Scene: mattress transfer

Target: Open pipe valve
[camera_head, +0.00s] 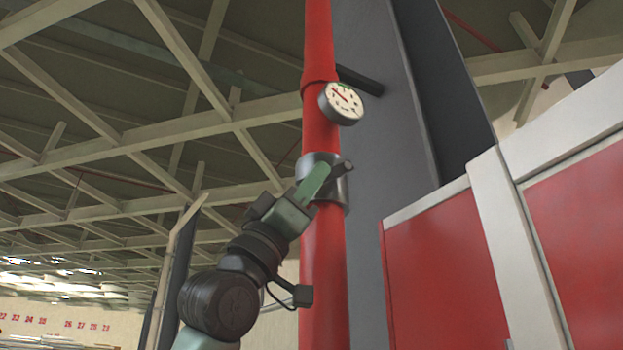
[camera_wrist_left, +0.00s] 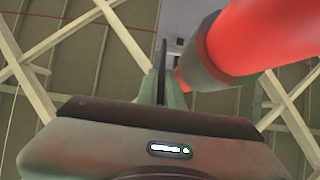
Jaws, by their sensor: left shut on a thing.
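A red vertical pipe (camera_head: 322,265) carries a dark grey valve collar (camera_head: 337,190) at mid-height. A dark valve handle (camera_head: 342,168) sticks out at the front of the collar. My left gripper (camera_head: 318,178) reaches up from below left, its green fingers in front of the collar. In the left wrist view the fingers (camera_wrist_left: 162,92) are shut on the thin dark handle, seen edge-on (camera_wrist_left: 162,58). The red pipe (camera_wrist_left: 255,42) passes close to the right of them there. The fingers hide part of the handle and collar. My right gripper is not in view.
A round white gauge (camera_head: 342,103) is on the pipe above the valve. A grey column (camera_head: 382,120) stands behind the pipe. Red panels with a pale frame (camera_head: 510,230) stand at the right. Open space lies left of the pipe, under ceiling beams.

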